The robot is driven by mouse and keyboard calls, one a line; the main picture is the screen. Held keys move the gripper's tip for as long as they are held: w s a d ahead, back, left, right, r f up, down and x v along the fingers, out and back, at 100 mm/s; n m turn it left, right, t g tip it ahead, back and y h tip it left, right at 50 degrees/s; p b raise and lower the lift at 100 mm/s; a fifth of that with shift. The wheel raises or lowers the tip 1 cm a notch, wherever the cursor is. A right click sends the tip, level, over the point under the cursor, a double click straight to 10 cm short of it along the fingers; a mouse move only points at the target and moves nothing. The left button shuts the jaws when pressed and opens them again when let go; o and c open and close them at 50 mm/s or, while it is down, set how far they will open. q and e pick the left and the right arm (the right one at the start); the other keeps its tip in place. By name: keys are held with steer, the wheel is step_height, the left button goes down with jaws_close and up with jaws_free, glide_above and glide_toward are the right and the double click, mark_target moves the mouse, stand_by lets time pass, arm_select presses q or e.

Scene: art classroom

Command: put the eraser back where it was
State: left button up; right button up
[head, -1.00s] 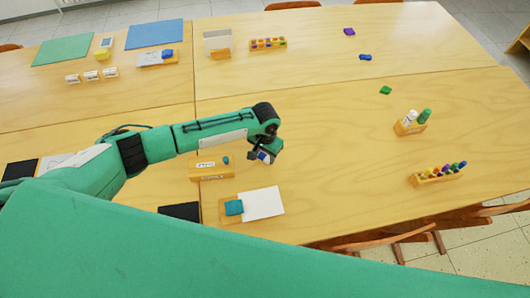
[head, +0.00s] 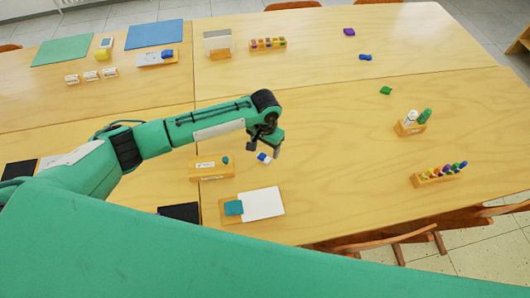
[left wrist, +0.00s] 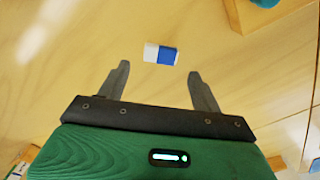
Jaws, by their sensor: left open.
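The eraser (head: 264,158), a small block half white and half blue, lies on the wooden table just right of a labelled wooden holder (head: 211,176). My left gripper (head: 265,152) is open and empty above and beside the eraser. In the left wrist view the eraser (left wrist: 161,54) lies beyond and between the two spread fingertips (left wrist: 158,70), apart from them. The holder has a small teal item at its right end. My right gripper is not in view.
A wooden board with white paper (head: 263,203) and a teal block (head: 233,208) lies nearer the front edge. A pen holder (head: 436,178) and a bottle holder (head: 410,129) stand at the right. The table between is largely clear.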

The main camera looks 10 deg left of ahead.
mark_target(265, 156)
arm_select(q)
step_height(265, 156, up, 7)
steer(key=shift+r+b, duration=0.2)
steer(key=shift+b, duration=0.1)
stand_by(0.5)
